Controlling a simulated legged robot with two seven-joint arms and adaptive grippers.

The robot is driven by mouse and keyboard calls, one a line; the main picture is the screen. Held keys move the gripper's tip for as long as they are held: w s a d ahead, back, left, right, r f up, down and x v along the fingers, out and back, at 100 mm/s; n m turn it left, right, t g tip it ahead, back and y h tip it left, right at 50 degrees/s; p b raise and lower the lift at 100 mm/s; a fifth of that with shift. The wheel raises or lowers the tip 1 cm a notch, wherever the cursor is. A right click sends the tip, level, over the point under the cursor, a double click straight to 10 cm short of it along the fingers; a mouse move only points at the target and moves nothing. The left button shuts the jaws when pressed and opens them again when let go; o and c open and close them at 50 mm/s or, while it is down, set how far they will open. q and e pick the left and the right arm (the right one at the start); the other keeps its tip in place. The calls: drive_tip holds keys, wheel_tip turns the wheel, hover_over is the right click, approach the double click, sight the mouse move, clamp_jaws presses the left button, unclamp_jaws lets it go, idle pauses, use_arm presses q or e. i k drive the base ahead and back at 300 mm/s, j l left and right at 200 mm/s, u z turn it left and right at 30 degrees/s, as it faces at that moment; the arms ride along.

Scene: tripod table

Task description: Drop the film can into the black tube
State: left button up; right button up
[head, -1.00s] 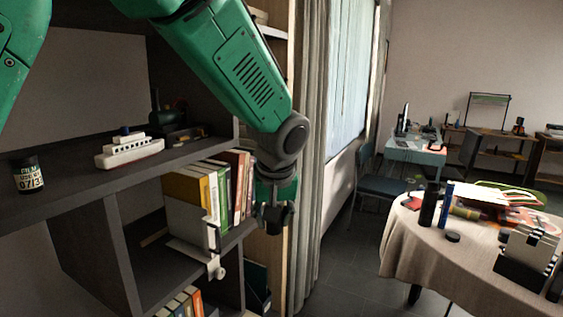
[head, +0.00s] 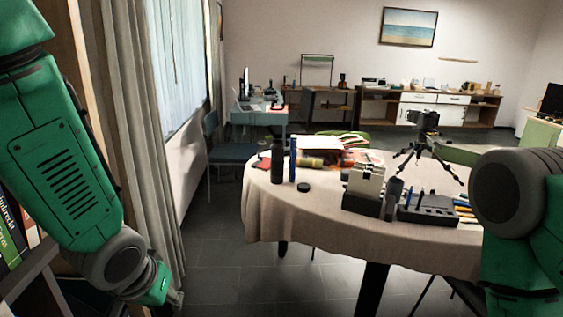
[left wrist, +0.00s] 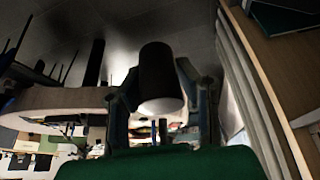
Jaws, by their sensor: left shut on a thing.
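The black tube (head: 277,161) stands upright near the left edge of the round table, beside a thinner blue tube. My left gripper (head: 174,298) is low at the lower left in the head view, over the floor and short of the table. In the left wrist view it is shut on a dark cylinder with a pale end, which I take for the film can (left wrist: 158,78); no label shows. In the head view the can is hidden. My right arm fills the right edge; its gripper is out of view.
The clothed table (head: 262,208) also bears a black disc (head: 303,187), a blue tube (head: 292,158), a pale box (head: 366,183), a black organiser (head: 428,208) and a small tripod (head: 424,150). A curtain (head: 128,110) and bookshelf are at left. The floor between shelf and table is clear.

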sight(274, 181)
drive_tip(key=i+j+z, duration=0.2)
drive_tip(key=i, duration=0.35)
drive_tip(key=i+j+z, duration=0.25)
drive_tip(key=i, duration=0.25)
drive_tip(key=i+j+z, duration=0.2)
drive_tip(key=i+j, duration=0.25)
